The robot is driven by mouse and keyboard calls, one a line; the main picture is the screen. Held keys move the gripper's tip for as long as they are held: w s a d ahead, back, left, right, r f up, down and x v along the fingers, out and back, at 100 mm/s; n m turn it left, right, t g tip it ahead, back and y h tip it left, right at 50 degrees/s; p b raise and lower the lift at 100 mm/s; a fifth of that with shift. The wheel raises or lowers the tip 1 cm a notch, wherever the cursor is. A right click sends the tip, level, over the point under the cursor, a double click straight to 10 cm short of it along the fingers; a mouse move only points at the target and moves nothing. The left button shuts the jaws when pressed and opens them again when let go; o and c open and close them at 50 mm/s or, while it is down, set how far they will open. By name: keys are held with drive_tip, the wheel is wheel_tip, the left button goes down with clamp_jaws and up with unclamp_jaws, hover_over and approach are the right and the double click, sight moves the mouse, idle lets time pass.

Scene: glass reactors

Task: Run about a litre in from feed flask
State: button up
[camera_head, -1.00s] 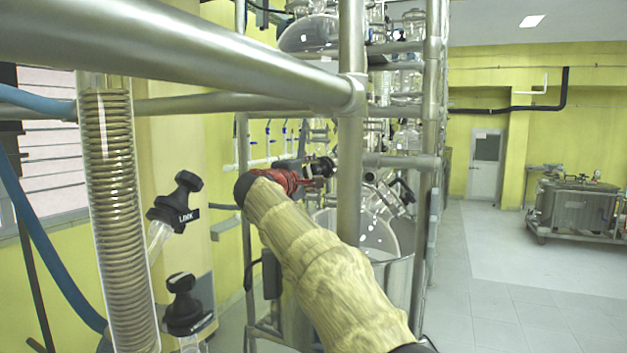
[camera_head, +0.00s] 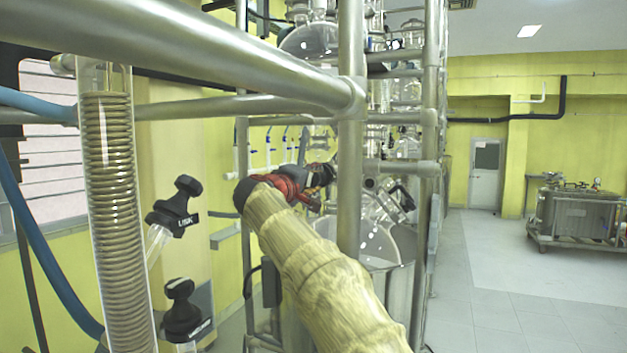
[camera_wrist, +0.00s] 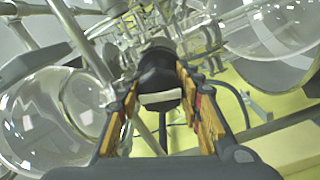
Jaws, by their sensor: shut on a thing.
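My gripper (camera_wrist: 158,82) is shut on a black knob (camera_wrist: 160,70) with a pale band at its near end, seen between its orange-padded fingers in the wrist view. A round clear glass vessel (camera_wrist: 35,125) is at the left of the wrist view and another (camera_wrist: 270,30) at the upper right. I cannot tell which vessel is the feed flask. No liquid level can be made out.
A steel upright (camera_head: 350,130) and a thick rail (camera_head: 200,45) stand close by my arm. A coiled glass condenser (camera_head: 115,210) and two black-knobbed valves (camera_head: 175,207) are at left. A wheeled metal unit (camera_head: 577,215) stands far right; the floor before it is clear.

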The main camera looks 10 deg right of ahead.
drive_tip(key=shift+f, duration=0.2)
drive_tip(key=o, duration=1.2)
drive_tip(key=shift+r, duration=0.15)
drive_tip(key=shift+o, duration=0.2)
drive_tip(key=v, duration=1.2)
